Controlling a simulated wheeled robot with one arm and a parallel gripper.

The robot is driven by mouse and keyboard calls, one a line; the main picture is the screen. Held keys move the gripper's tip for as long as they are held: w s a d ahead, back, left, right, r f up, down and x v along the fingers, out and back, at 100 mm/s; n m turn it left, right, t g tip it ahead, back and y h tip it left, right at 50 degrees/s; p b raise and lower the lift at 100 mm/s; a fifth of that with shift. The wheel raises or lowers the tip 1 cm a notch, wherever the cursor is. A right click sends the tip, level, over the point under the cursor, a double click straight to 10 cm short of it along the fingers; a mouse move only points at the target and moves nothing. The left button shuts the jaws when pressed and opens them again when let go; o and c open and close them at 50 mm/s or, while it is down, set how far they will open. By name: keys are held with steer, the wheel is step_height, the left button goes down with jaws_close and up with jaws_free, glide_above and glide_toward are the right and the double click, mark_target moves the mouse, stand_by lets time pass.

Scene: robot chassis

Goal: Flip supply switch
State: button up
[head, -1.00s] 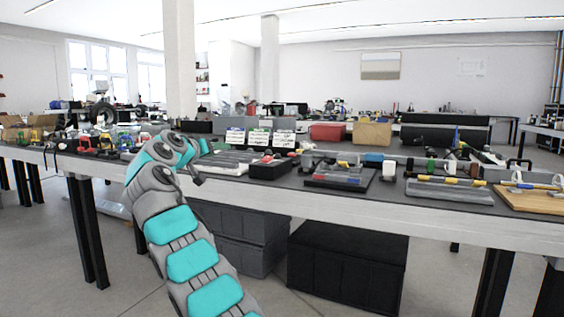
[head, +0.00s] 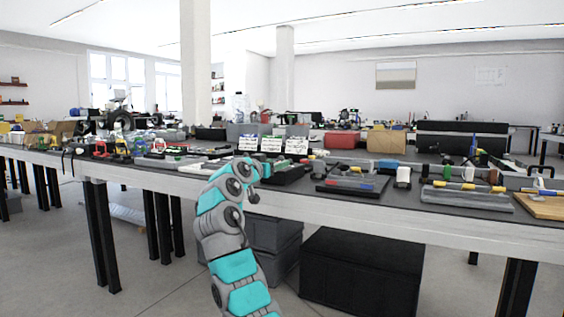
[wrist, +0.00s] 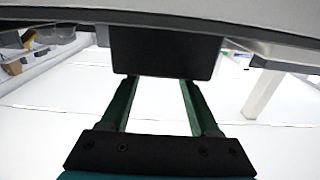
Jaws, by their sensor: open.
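I cannot make out a supply switch for certain in either view. Three small white labelled cards (head: 272,144) stand on the workbench (head: 345,211), with a black tray (head: 284,176) in front of them. My arm reaches up to the bench's front edge in the head view, and its gripper is not clear there. In the wrist view my gripper (wrist: 158,84) has its two green fingers apart with nothing held between them. A dark block (wrist: 165,52) shows just beyond the fingertips; I cannot tell what it is or whether they touch it.
Black boxes (head: 360,272) and dark bench legs (head: 102,235) stand below. Open floor lies at the front left.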

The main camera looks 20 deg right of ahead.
steer(key=x, duration=0.3)
steer(key=shift+r, duration=0.15)
steer(key=shift+w+d+p, duration=0.3)
steer(key=shift+w+d, duration=0.05)
steer(key=shift+d, duration=0.05)
jaws_close()
stand_by(0.3)
